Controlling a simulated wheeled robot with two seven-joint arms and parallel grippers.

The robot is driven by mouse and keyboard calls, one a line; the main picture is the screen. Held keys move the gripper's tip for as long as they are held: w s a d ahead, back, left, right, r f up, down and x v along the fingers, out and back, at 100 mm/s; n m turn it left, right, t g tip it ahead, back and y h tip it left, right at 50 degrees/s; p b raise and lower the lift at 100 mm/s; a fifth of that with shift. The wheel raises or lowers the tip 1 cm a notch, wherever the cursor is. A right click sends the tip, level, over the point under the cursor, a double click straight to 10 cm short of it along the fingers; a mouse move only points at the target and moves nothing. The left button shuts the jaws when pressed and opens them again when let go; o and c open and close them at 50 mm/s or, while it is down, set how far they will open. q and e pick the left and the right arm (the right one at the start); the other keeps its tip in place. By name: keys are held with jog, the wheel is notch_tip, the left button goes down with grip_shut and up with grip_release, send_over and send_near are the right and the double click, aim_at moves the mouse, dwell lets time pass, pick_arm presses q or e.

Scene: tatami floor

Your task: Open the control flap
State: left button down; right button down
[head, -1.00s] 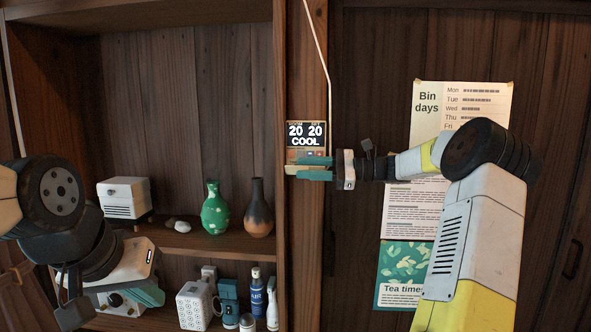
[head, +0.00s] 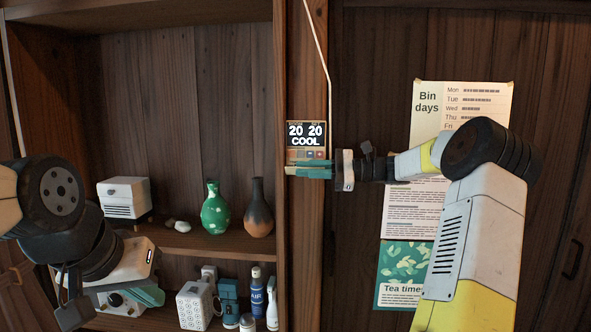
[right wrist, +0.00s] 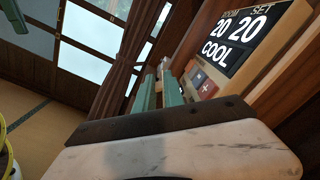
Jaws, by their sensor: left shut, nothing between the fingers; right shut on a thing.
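The wall control panel (head: 306,133) is fixed to the wooden post. Its black display reads 20 20 COOL, with a row of small buttons below. In the right wrist view the display (right wrist: 236,40) and coloured buttons (right wrist: 200,83) show uncovered. My right gripper (head: 292,170) reaches in from the right at the panel's lower edge, its teal fingers shut on the control flap, which they mostly hide. The fingers also show in the right wrist view (right wrist: 163,82), just beside the buttons. My left gripper (head: 157,297) is shut and empty, low at the left before the shelves.
The shelf at left holds a white box (head: 124,198), a green vase (head: 215,210) and a dark vase (head: 258,210). Bottles and small devices stand on the lower shelf. Posters (head: 428,105) hang behind my right arm. A pale cable (head: 318,45) runs down to the panel.

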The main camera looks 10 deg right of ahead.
jog(key=shift+w+d+f+n, duration=0.2)
jog(key=shift+f+n, duration=0.85)
jog(key=shift+n, duration=2.35)
jog(key=shift+w+a+f+n, duration=0.2)
jog(key=shift+f+n, duration=0.85)
jog(key=shift+n, duration=2.35)
jog(key=shift+w+d+f+n, duration=0.3)
jog(key=shift+f+n, duration=0.75)
jog(key=shift+n, duration=2.35)
jog(key=c, duration=1.5)
grip_release()
jog(key=shift+w+r, duration=0.1)
